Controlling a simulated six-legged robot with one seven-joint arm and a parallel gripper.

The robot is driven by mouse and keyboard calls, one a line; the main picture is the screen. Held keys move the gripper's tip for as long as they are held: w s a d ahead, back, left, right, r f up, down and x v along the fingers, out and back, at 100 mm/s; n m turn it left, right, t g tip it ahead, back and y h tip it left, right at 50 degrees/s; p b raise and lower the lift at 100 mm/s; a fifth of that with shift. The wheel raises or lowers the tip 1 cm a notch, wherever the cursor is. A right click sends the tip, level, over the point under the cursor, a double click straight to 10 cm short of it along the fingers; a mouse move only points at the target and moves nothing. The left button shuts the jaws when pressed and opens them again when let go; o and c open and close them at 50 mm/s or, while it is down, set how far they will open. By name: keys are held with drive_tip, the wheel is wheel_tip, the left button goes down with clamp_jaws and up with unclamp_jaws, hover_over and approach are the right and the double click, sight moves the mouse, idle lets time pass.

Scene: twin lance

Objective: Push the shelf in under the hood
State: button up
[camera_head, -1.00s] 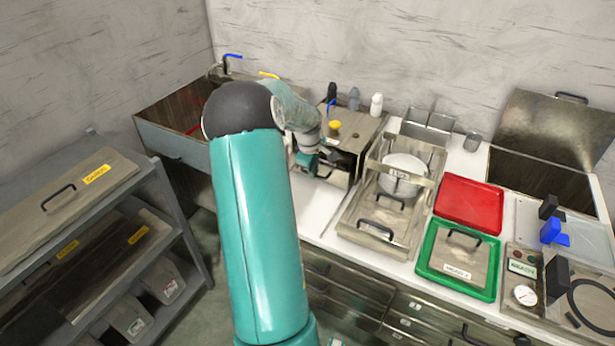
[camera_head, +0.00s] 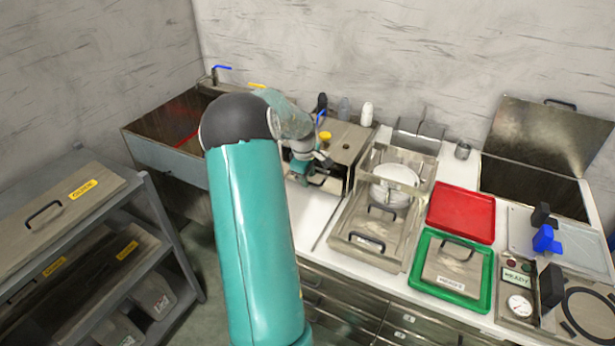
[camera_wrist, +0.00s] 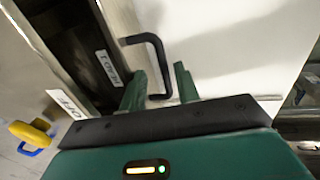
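The hood (camera_head: 345,139) is a steel box on the white counter, left of centre in the head view, with a yellow knob (camera_head: 325,136) on top. The shelf's black handle (camera_wrist: 150,40) stands out from that strip. My gripper (camera_wrist: 160,88) is at this handle, its two green fingers apart, one on each side of the bar. Whether they touch it I cannot tell. In the head view my gripper (camera_head: 302,171) is in front of the hood.
A steel frame with a white pot (camera_head: 394,184) stands right of the hood. Beyond it are a red tray (camera_head: 461,210) and a green tray (camera_head: 428,280). A sink (camera_head: 150,155) is at the back left. Bare counter (camera_head: 308,222) lies before the hood.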

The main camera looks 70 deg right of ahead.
drive_tip(key=v, duration=1.3)
drive_tip(key=shift+r, duration=0.4)
drive_tip(key=w+a+r+t, duration=0.1)
drive_tip(key=w+a+r, duration=0.2)
drive_tip(key=w+a, duration=0.5)
drive_tip(key=w+a+r+t, duration=0.2)
drive_tip(key=w+a+r, duration=0.15)
drive_tip(key=a, duration=0.95)
drive_tip(key=w+a+r+t, duration=0.1)
drive_tip(key=w+a+r, duration=0.2)
drive_tip(key=w+a, duration=0.5)
drive_tip(key=s+a, duration=0.3)
drive_tip(key=a, duration=0.7)
drive_tip(key=s+a+f+n+t+y, duration=0.1)
drive_tip(key=s+a, duration=0.2)
drive_tip(key=a, duration=0.7)
drive_tip(key=s+a+t+y, duration=0.1)
drive_tip(key=s+a, duration=0.3)
drive_tip(key=a, duration=0.5)
drive_tip(key=shift+a+f+n, duration=0.15)
drive_tip(key=shift+a+n, duration=0.25)
